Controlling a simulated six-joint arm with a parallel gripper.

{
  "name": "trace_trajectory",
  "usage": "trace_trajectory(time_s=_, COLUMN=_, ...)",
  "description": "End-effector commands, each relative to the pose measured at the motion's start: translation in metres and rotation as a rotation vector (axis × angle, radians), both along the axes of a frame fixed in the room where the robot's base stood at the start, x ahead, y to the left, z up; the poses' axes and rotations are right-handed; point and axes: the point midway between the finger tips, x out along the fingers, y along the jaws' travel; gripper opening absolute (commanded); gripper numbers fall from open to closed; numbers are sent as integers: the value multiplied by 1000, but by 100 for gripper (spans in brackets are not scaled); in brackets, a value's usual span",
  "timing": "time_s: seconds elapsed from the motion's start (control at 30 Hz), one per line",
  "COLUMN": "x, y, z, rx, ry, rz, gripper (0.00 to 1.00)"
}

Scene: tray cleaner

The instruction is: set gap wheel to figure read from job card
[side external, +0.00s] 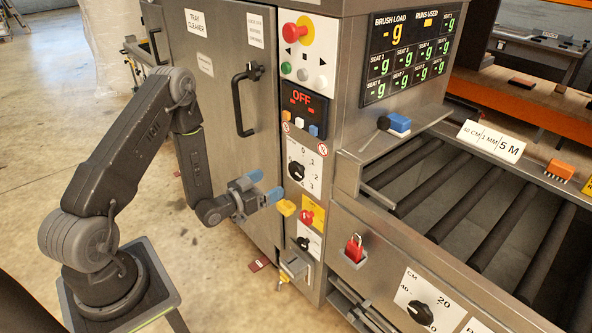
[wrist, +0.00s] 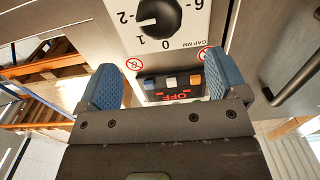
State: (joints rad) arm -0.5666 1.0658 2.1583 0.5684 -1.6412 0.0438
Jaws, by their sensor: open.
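The gap wheel (side external: 297,171) is a black knob on a white numbered plate, below the red OFF display (side external: 296,97). In the wrist view the gap wheel (wrist: 158,16) appears upside down at the top, labelled GAP MM; its white mark seems to point at 2. The job card (side external: 491,141) is a white sign on the conveyor's far rail reading "40 CM/1 MM/5 M". My gripper (side external: 264,187) is open and empty, left of and slightly below the wheel and apart from it. In the wrist view its blue fingertips (wrist: 165,80) are spread wide, with the wheel beyond them.
A yellow part (side external: 286,207) and a red knob (side external: 306,217) sit just below the wheel. A door handle (side external: 246,98) protrudes at upper left.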

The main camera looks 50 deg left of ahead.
Motion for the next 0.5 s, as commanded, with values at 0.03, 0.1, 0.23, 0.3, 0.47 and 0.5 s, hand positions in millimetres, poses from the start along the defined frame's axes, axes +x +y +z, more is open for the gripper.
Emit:
trace_trajectory(time_s=0.03, x=11, y=-1, z=1, rx=5, ry=-3, rz=-4, gripper=91)
trace_trajectory(time_s=0.1, x=26, y=-1, z=1, rx=4, ry=-3, rz=-4, gripper=91)
trace_trajectory(time_s=0.23, x=53, y=-1, z=1, rx=3, ry=-2, rz=-3, gripper=91)
trace_trajectory(time_s=0.3, x=67, y=-1, z=0, rx=3, ry=-1, rz=-2, gripper=91)
trace_trajectory(time_s=0.47, x=91, y=-1, z=0, rx=2, ry=0, rz=-1, gripper=91)
trace_trajectory(time_s=0.5, x=96, y=-1, z=1, rx=2, ry=-1, rz=-1, gripper=91)
